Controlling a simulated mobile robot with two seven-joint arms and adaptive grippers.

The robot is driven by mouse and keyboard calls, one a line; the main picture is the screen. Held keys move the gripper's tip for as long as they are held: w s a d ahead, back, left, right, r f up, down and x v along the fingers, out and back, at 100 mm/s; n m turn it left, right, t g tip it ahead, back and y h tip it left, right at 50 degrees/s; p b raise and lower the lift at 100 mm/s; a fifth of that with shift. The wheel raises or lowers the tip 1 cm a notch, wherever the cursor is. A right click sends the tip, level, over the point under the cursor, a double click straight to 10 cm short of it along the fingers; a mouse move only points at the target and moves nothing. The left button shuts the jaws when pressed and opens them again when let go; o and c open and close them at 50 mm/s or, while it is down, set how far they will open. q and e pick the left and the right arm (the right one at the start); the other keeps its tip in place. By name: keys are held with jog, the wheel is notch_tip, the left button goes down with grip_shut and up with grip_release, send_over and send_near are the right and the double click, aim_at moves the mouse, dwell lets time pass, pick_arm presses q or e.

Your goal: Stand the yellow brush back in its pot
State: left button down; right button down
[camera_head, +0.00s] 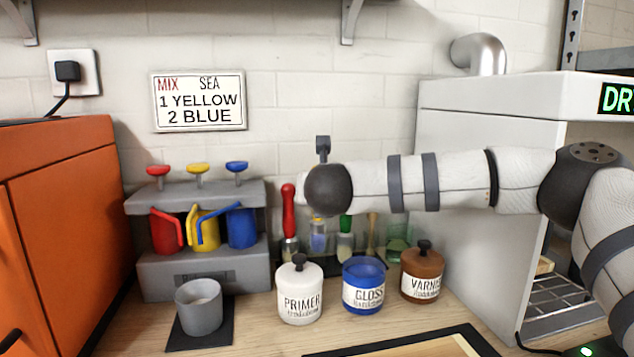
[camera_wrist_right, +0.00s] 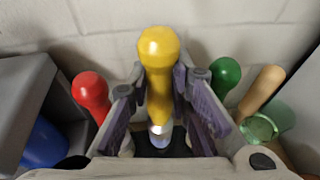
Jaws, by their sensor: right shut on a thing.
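The yellow brush (camera_wrist_right: 158,80) stands handle-up between the fingers of my right gripper (camera_wrist_right: 160,112) in the right wrist view. The gripper is shut on it. Below its handle the pale metal collar shows; its lower end and any pot around it are unclear there. My left gripper is not in view.
A red brush (camera_head: 288,218) stands left of my wrist; a green brush (camera_head: 345,226) and a wooden handle (camera_head: 371,234) stand right. In front are the primer (camera_head: 299,292), gloss (camera_head: 363,288) and varnish (camera_head: 422,274) jars. A grey paint rack (camera_head: 200,278) is at the left.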

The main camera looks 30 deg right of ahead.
jog(key=shift+f, duration=0.3)
jog(key=c, duration=1.4)
grip_release()
jog(key=v, duration=1.2)
